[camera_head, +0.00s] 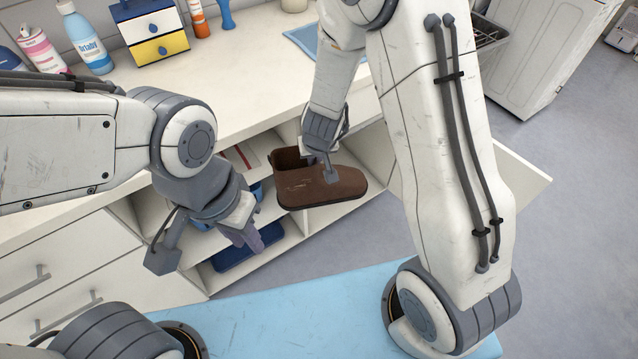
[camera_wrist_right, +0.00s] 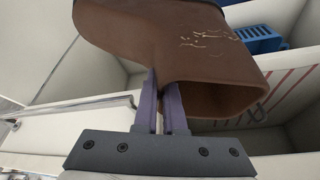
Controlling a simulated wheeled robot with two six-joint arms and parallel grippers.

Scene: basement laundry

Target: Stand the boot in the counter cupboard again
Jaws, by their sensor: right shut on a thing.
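The brown boot (camera_head: 312,187) is held in front of the open counter cupboard (camera_head: 372,155), its shaft to the left and its rounded toe to the right. My right gripper (camera_head: 329,172) is shut on it. In the right wrist view the gripper's two fingers (camera_wrist_right: 163,108) are at the edge of the boot (camera_wrist_right: 150,35), beside its dark opening. My left gripper (camera_head: 242,236) hangs to the left of the boot, in front of the shelves, apart from it. Its finger gap is not clear.
Cupboard shelves hold a dark blue tray (camera_head: 249,247) and a blue item (camera_head: 256,191). White drawers (camera_head: 65,262) are at the left. A bottle (camera_head: 87,42), a small drawer box (camera_head: 152,30) and other items stand on the counter (camera_head: 250,85). A light blue mat (camera_head: 290,315) lies in front.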

